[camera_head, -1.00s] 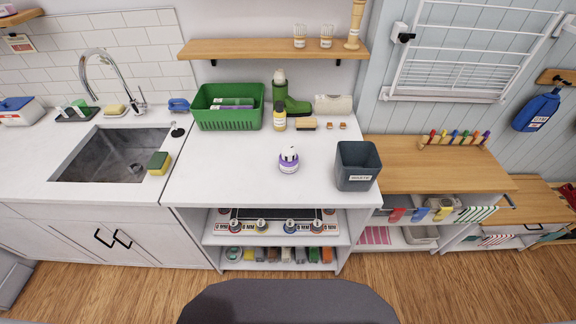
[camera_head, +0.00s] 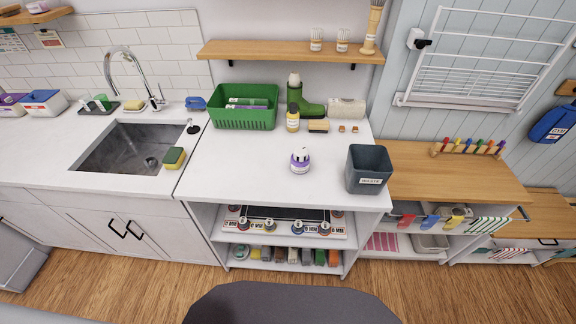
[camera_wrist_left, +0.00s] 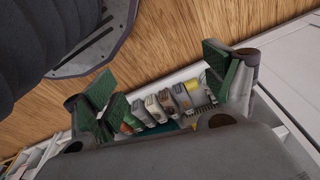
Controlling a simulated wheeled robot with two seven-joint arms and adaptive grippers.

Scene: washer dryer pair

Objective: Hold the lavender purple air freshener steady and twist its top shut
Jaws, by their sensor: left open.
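The air freshener (camera_head: 300,160) is a small rounded white item with a purple band. It stands upright on the white counter (camera_head: 232,168), near the middle of its front part, with nothing touching it in the head view. Its top is too small to tell whether it is closed. My left gripper (camera_wrist_left: 165,88) shows only in the left wrist view; its green-padded fingers are wide apart and nothing is between them. Behind them are the floor and the low shelf with several small items, and the air freshener is not seen there. My right gripper is in neither view.
A dark waste bin (camera_head: 367,168) stands right of the air freshener. A sponge (camera_head: 174,157) lies by the sink (camera_head: 128,148) on the left. The counter around the air freshener is clear.

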